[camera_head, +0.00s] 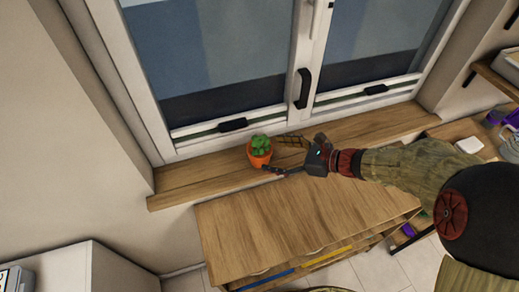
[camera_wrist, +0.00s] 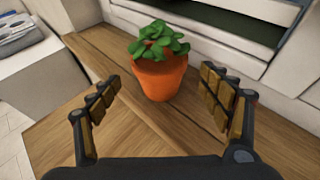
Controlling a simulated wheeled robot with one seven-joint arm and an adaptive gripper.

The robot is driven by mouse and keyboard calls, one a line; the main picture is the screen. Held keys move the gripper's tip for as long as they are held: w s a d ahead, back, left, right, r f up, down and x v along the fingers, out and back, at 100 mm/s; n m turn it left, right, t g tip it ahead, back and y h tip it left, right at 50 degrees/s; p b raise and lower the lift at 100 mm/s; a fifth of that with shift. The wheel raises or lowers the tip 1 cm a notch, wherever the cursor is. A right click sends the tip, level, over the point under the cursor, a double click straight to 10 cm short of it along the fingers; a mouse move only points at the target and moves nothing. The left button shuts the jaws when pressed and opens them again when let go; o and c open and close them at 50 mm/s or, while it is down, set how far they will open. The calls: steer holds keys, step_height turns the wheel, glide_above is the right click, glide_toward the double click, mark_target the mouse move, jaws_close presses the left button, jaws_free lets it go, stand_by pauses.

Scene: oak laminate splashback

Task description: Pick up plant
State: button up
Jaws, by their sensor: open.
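The plant is a small green leafy plant (camera_head: 261,144) in an orange pot, upright on the wooden windowsill (camera_head: 185,181). In the wrist view the plant (camera_wrist: 160,76) is at the upper middle, beyond and between the fingers. My gripper (camera_head: 275,155) comes from the right in the head view, with its fingertips close to the pot's right side. In the wrist view my gripper (camera_wrist: 162,98) is open, with a finger on each side and clear space between each finger and the pot. Nothing is held.
A closed window with a black handle (camera_head: 303,88) stands behind the sill. A wooden cabinet (camera_head: 275,232) is below and in front of the sill. A white unit (camera_head: 70,270) is at lower left. Shelves with objects (camera_head: 500,75) are at right. The sill left of the plant is clear.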

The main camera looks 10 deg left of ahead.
mark_target(260, 151)
steer(key=b+x, duration=0.1)
steer(key=x, duration=0.2)
steer(key=b+x, duration=0.1)
steer(key=x, duration=0.2)
steer(key=shift+a+r, duration=0.1)
steer(key=shift+r, duration=0.15)
steer(key=shift+c, duration=1.2)
steer(key=shift+r, duration=0.1)
steer(key=c, duration=1.3)
